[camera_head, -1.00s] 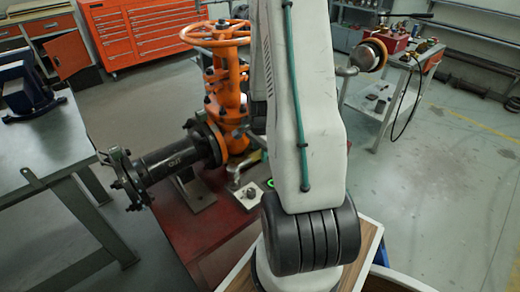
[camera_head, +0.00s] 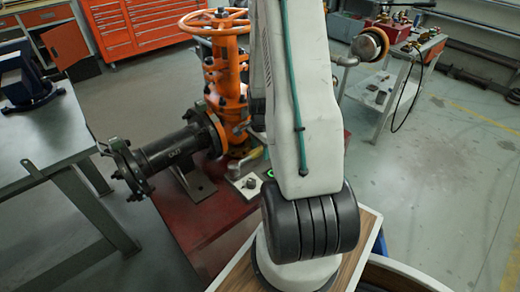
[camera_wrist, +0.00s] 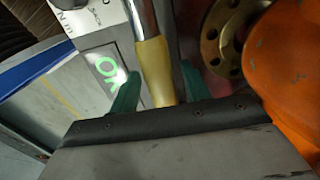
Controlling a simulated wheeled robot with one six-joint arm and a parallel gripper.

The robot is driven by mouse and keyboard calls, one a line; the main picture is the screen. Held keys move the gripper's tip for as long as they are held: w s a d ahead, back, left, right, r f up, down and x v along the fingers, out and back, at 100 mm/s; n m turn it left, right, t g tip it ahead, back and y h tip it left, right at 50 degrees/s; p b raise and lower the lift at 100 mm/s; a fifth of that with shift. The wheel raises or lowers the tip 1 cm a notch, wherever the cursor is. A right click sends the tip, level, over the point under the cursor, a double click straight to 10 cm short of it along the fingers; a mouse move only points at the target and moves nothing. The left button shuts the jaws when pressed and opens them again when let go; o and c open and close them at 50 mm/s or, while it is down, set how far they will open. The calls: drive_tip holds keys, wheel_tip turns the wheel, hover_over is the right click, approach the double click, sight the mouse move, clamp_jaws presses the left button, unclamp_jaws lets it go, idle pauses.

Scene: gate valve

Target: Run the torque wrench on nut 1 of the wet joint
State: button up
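The orange gate valve (camera_head: 226,80) with its handwheel stands left of my arm in the head view. A black flanged pipe (camera_head: 175,150) runs left from it. A bar with a yellow grip, likely the torque wrench (camera_wrist: 153,68), runs between the two green fingers of my gripper (camera_wrist: 160,80) in the wrist view. The fingers flank the grip; whether both press on it is unclear. My arm hides the gripper there. I cannot tell which nut is nut 1.
A panel with a lit green "OK" (camera_wrist: 108,72) is left of the grip. The orange valve body (camera_wrist: 285,75) and a brass-coloured flange (camera_wrist: 225,40) are close on the right. A grey table (camera_head: 40,140) is at left and a cart (camera_head: 395,85) at right.

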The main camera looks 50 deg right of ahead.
sight(260, 148)
drive_tip(key=shift+r, duration=3.9)
drive_tip(key=s+a+r+n, duration=0.4)
drive_tip(key=a+r+n, duration=0.3)
drive_tip(key=a+r, duration=0.2)
drive_tip(key=s+a+r+n+t, duration=0.1)
drive_tip(key=s+a+r+n, duration=0.3)
drive_tip(key=a+r+n, duration=0.3)
drive_tip(key=s+a+r+n, duration=0.4)
drive_tip(key=a+r+n, duration=0.2)
drive_tip(key=a+r, duration=0.5)
drive_tip(key=a, duration=0.3)
drive_tip(key=shift+s+a+n, duration=0.3)
drive_tip(key=shift+a+n, duration=0.05)
drive_tip(key=shift+n, duration=0.05)
